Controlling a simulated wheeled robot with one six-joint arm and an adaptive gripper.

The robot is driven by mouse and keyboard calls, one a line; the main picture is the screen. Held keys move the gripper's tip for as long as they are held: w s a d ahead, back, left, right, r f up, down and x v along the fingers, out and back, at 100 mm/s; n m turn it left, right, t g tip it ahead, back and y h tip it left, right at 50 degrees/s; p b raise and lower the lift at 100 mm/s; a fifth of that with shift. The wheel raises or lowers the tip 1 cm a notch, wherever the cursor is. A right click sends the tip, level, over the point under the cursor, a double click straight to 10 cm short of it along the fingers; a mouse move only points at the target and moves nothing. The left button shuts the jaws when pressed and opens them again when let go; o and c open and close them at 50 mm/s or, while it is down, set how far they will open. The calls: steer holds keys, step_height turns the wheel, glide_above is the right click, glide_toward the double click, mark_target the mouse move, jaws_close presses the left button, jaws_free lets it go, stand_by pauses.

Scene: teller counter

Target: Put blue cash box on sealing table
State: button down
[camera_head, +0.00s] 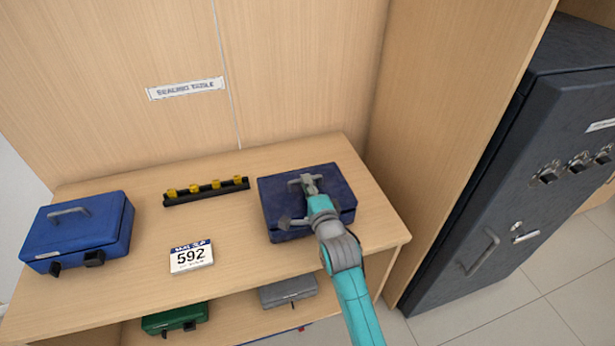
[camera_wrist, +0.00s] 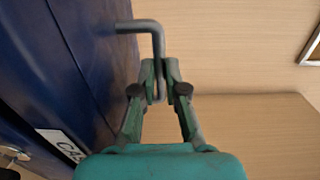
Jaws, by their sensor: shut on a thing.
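A dark blue cash box (camera_head: 276,205) is at the right end of the sealing table (camera_head: 235,225). My gripper (camera_head: 309,186) reaches over the box from the front and is shut on its grey handle (camera_head: 294,182). In the wrist view, the fingers (camera_wrist: 160,82) close around one leg of the bent handle (camera_wrist: 140,26), beside the box's blue face (camera_wrist: 60,70). I cannot tell whether the box rests on the tabletop or hangs just above it. A second, brighter blue cash box (camera_head: 80,228) stands at the table's left end.
A black strip with yellow knobs (camera_head: 206,191) lies at the back, and a 592 number card (camera_head: 192,257) in front. A green box (camera_head: 175,319) and a grey box (camera_head: 288,290) sit on the lower shelf. A dark safe (camera_head: 520,170) stands right, past a wooden panel (camera_head: 450,130).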

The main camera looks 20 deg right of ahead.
stand_by(0.3)
steer(key=c, duration=1.2)
jaws_free()
steer(key=shift+f, duration=0.25)
steer(key=s, duration=1.2)
steer(key=shift+r, duration=0.2)
steer(key=shift+d, duration=0.1)
